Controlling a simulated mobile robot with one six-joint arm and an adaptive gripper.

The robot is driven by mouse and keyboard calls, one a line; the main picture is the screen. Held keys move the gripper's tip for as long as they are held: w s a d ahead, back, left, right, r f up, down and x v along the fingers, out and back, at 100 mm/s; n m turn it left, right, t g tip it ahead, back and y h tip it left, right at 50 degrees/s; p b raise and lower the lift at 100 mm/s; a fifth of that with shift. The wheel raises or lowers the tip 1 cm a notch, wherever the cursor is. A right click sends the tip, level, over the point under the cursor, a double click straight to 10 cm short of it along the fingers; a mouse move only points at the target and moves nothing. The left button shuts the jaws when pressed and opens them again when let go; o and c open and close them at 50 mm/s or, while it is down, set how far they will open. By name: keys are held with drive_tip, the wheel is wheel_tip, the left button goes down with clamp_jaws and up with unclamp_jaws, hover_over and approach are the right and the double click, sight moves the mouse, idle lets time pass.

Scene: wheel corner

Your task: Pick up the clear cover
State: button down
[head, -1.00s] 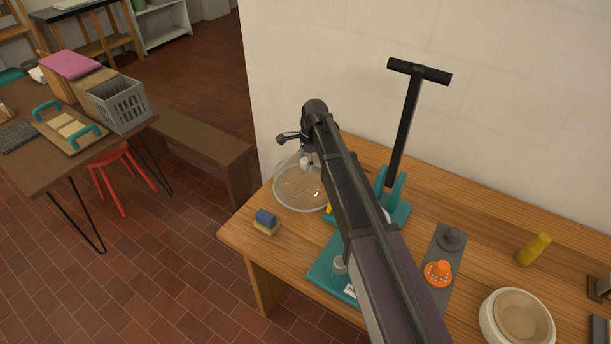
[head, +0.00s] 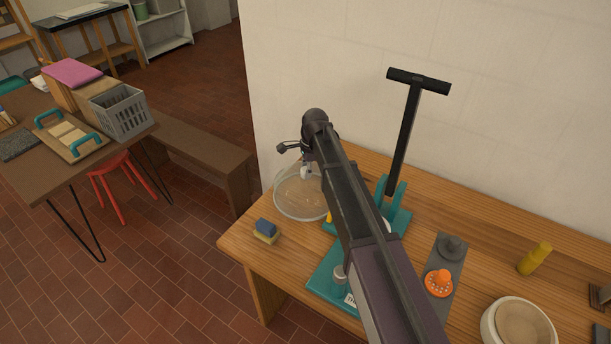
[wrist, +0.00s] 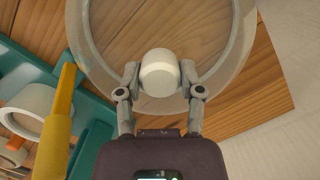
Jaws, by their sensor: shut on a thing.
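The clear cover (head: 292,199) is a round see-through dome with a white knob on top. In the head view it is at the left back corner of the wooden table, close to the wall. My gripper (head: 306,172) reaches it from above, partly hidden by my arm. In the wrist view my gripper (wrist: 160,76) has its two fingers on either side of the white knob (wrist: 160,72), shut on it. The cover's rim (wrist: 238,58) curves around the knob there, with wood visible through it. I cannot tell whether the rim touches the table.
A teal base (head: 326,279) with a tall black T-handle (head: 404,135) stands right of the cover. A blue and yellow sponge (head: 266,230) lies in front. A yellow bar (wrist: 60,122) is left of the gripper in the wrist view. The wall is behind.

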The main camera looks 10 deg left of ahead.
drive_tip(key=shift+r, duration=0.2)
wheel_tip(320, 180, up, 28)
drive_tip(key=p, duration=2.8)
drive_tip(key=shift+f, duration=0.2)
